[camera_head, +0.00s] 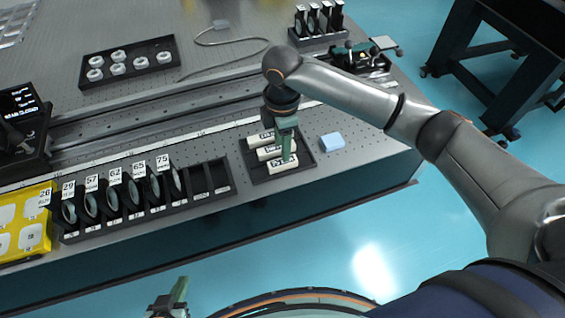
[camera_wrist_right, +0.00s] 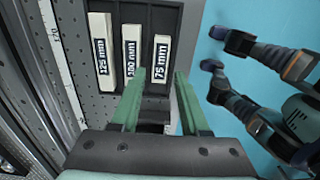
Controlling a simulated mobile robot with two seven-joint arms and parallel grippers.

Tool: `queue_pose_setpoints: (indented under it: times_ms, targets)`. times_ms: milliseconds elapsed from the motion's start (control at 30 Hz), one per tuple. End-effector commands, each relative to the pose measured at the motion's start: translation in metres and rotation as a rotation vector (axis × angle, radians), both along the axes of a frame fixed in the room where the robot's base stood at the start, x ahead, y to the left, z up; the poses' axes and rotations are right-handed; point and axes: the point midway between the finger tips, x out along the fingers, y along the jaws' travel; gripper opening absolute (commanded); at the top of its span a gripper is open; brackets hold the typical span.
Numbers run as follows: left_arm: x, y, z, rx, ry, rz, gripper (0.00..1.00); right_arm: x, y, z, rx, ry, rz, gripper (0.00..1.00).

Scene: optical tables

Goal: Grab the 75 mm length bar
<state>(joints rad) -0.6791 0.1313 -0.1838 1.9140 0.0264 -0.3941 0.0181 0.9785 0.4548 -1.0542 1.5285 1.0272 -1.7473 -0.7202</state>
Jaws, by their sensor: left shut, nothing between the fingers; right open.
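The 75 mm length bar (camera_wrist_right: 161,58) is a short white bar labelled "75 mm", lying in the right slot of a dark tray (camera_wrist_right: 172,13) in the right wrist view. In the head view, the bar (camera_head: 283,167) is the one nearest the table's front edge. My right gripper (camera_wrist_right: 160,73) is open, its green fingers one on each side of the bar's lower part in the picture. I cannot tell whether they touch it. In the head view, my right gripper (camera_head: 286,156) hangs over the tray, partly covering the bars. My left gripper (camera_head: 180,290) is shut and empty, low in front of the table.
The 125 mm bar (camera_wrist_right: 101,50) and 100 mm bar (camera_wrist_right: 131,50) lie beside it in the same tray. A light blue block (camera_head: 332,141) sits right of the tray. A rack of labelled optics (camera_head: 150,206) stands to the left, beside a yellow case (camera_head: 24,232).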

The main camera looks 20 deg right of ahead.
Motion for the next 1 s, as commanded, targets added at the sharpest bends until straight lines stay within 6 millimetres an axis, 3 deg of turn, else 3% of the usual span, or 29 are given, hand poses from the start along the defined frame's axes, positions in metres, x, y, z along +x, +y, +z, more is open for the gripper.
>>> queue_pose_setpoints:
  times_ms: [400, 700, 1000]
  targets:
    - [0.0, 0.0, 0.0, 0.0, 0.0, 0.0, 0.0, -0.001, -0.001, -0.05, 0.0, 0.001, 0.0, 0.45]
    - [0.0, 0.0, 0.0, 0.0, 0.0, 0.0, 0.0, -0.001, -0.001, -0.054, -0.001, -0.001, 0.0, 0.44]
    - [0.0, 0.0, 0.0, 0.0, 0.0, 0.0, 0.0, -0.001, -0.001, -0.054, 0.0, -0.001, 0.0, 0.1]
